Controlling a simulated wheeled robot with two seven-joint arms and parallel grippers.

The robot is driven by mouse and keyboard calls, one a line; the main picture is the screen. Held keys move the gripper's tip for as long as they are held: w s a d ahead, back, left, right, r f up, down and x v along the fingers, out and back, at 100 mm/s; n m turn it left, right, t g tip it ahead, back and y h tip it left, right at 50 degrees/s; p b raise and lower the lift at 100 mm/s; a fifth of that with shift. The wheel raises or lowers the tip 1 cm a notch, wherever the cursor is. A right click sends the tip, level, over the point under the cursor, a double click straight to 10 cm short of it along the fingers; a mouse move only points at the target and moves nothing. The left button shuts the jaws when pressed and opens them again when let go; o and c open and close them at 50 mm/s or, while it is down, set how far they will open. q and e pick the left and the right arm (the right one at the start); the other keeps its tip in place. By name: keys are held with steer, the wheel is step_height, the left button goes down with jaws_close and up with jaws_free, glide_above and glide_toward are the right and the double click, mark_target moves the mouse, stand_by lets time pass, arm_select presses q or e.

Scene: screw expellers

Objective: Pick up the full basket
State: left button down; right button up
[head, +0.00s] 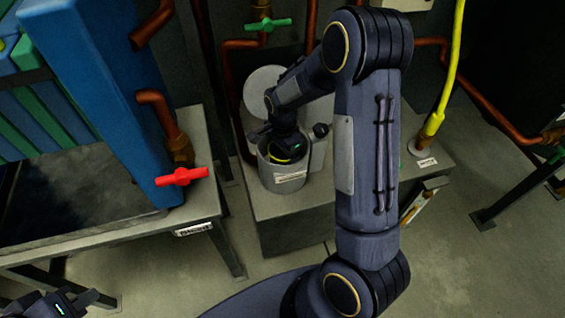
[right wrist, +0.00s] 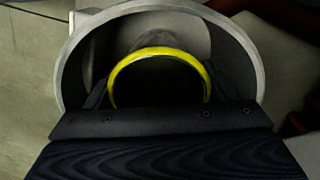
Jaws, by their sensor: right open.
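A grey metal pot (head: 280,183) with a label stands on a concrete block. Inside it is a basket with a yellow rim or handle (head: 283,159); most of the basket is hidden by the pot wall and my arm. My right gripper (head: 285,148) reaches down into the pot mouth. In the right wrist view the yellow arc (right wrist: 158,54) lies within the pot rim (right wrist: 70,65), and the open right gripper (right wrist: 157,92) has a finger on each side of it. Contact cannot be told. My left gripper (head: 62,303) is partly cut off at the bottom left.
A round grey lid (head: 266,84) stands behind the pot. At left is a blue filter press (head: 100,90) with a red valve handle (head: 181,176). Copper pipes, a green valve handle (head: 268,24) and a yellow hose (head: 450,75) surround the block. Floor is open at right.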

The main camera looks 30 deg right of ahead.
steer(key=shift+f, duration=0.45)
steer(key=shift+r, duration=0.15)
steer(key=c, duration=0.8)
